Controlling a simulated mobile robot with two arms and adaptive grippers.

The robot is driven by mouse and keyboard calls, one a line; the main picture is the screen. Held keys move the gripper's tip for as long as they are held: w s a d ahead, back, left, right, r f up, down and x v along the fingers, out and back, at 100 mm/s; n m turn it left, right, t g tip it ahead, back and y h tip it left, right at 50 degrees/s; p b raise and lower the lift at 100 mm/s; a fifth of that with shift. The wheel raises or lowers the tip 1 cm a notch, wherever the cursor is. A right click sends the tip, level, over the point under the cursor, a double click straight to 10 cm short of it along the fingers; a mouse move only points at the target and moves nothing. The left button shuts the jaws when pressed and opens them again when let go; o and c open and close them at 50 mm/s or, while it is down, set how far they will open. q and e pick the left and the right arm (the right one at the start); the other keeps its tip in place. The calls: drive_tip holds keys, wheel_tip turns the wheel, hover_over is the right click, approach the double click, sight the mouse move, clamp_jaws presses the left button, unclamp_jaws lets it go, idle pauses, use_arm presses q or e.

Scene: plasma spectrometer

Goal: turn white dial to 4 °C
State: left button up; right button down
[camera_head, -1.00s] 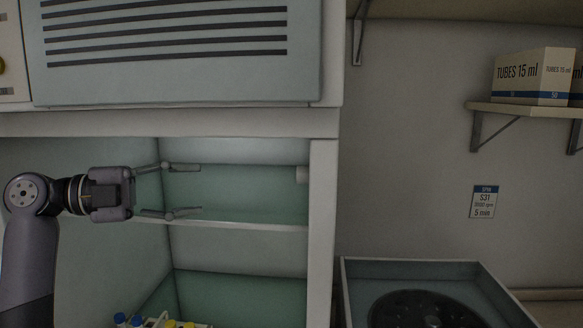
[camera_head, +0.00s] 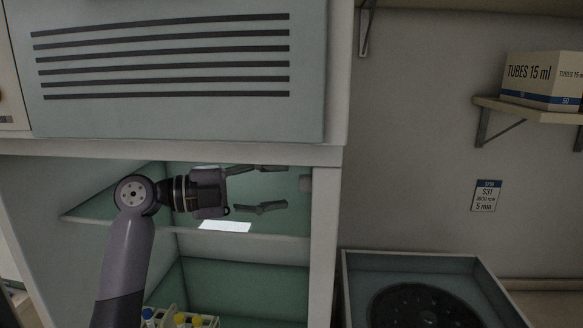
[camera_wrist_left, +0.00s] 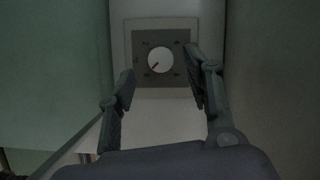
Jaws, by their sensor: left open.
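The white dial (camera_wrist_left: 160,60) shows in the left wrist view, round, on a dark square plate with faint marks around it. Its red pointer points to the lower left. The marks are too small to read. In the wrist view the open left fingers (camera_wrist_left: 158,85) stand to either side below the dial.
A cabinet shelf (camera_head: 275,246) lies below my left gripper. A rack with several capped tubes (camera_head: 182,322) stands lower down. The cabinet's right post (camera_head: 324,230) borders the opening. A centrifuge (camera_head: 420,262) stands to the right, below a wall shelf with a tube box (camera_head: 540,85).

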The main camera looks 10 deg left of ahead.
sight(291, 218)
use_arm(q)
drive_tip(key=shift+p+x, duration=0.7)
drive_tip(key=shift+x, duration=1.25)
drive_tip(key=shift+f, duration=0.1)
drive_tip(key=shift+c, duration=0.4)
clamp_jaws()
